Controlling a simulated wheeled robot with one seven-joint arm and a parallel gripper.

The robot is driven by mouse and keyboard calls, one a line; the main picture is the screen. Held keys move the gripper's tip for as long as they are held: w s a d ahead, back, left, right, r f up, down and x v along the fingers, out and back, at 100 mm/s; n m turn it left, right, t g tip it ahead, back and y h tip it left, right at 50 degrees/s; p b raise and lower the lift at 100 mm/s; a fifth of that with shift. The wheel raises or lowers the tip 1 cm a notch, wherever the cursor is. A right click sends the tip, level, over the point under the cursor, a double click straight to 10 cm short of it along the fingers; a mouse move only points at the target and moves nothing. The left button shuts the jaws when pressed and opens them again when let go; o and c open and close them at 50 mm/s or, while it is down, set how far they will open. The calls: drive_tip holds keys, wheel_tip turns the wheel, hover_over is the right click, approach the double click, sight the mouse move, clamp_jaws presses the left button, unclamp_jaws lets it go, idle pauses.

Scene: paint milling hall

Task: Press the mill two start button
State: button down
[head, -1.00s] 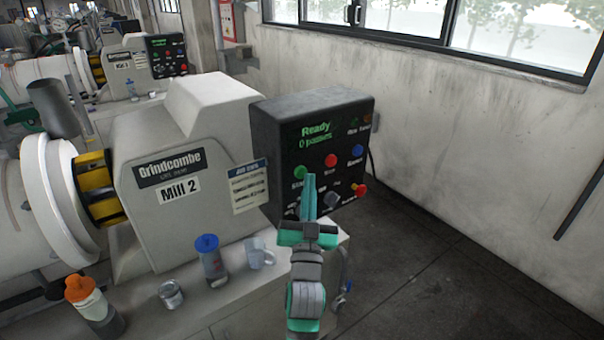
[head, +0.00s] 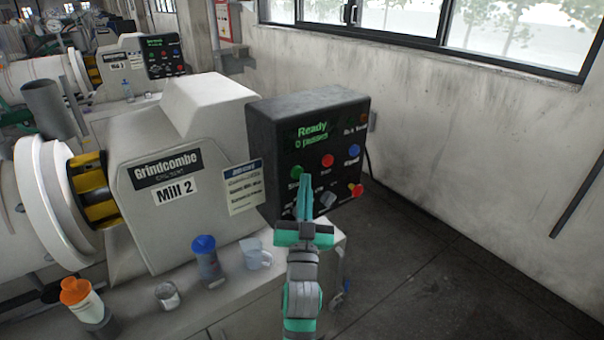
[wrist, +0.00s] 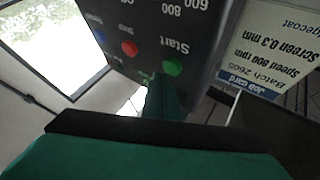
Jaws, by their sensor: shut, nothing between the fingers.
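The Mill 2 control panel (head: 258,135) is a black box with a lit display reading "Ready". Its green start button (head: 296,172) sits at the left of a row with a red button (head: 327,160) and a blue button (head: 354,151). My gripper (head: 305,178) is shut and empty, its fingertips pointing up just below and beside the green button in the head view. In the wrist view the green button (wrist: 173,67), labelled "Start", shows just beyond the fingertips (wrist: 160,84). I cannot tell whether they touch it.
A Mill 2 housing (head: 180,160) with a job card (head: 243,188) stands left of the panel. Floor at right is clear.

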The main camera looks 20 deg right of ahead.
drive_tip(key=shift+s+d, duration=0.15)
drive_tip(key=shift+d, duration=0.05)
idle(0.5)
drive_tip(key=shift+w, duration=0.2)
drive_tip(key=shift+d, duration=0.1)
drive_tip(key=shift+w+a, duration=0.15)
drive_tip(key=shift+a, duration=0.4)
drive_tip(key=shift+d, duration=0.15)
